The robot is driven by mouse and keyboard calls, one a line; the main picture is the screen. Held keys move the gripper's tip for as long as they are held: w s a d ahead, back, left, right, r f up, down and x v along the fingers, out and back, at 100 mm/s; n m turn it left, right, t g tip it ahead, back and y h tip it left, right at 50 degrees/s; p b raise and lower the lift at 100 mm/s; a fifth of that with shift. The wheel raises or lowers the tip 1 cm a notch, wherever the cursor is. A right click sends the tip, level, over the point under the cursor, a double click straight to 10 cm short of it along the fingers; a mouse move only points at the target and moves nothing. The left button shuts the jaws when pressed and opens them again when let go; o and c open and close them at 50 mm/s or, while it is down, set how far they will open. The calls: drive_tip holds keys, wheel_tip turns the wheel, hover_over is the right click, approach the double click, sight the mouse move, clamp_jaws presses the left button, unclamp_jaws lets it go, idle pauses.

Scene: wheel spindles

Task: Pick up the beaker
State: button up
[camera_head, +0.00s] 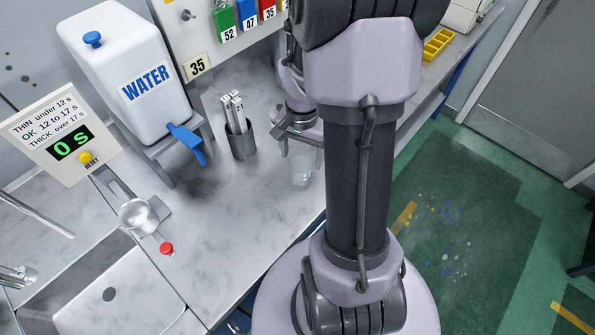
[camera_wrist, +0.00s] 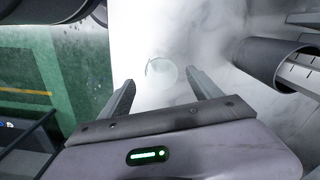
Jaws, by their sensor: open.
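The beaker (camera_head: 301,171) is a small clear vessel standing on the grey marbled counter near its front edge, just left of my arm column in the head view. In the wrist view the beaker (camera_wrist: 161,72) shows as a faint round outline beyond and between my fingertips. My gripper (camera_head: 302,143) is above the beaker in the head view. In the wrist view my gripper (camera_wrist: 160,85) has its two fingers spread apart with nothing held between them. The beaker's contents cannot be made out.
A dark cup with pale sticks (camera_head: 241,140) stands left of the beaker. A white water container (camera_head: 125,75) with a blue tap sits on a stand further left. A sink (camera_head: 100,290), metal cup (camera_head: 138,217) and timer sign (camera_head: 62,135) are at the left.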

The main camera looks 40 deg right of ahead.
sight(301, 170)
wheel_tip(301, 170, down, 8)
drive_tip(key=b, duration=0.3)
drive_tip(key=shift+r, duration=0.4)
drive_tip(key=c, duration=1.4)
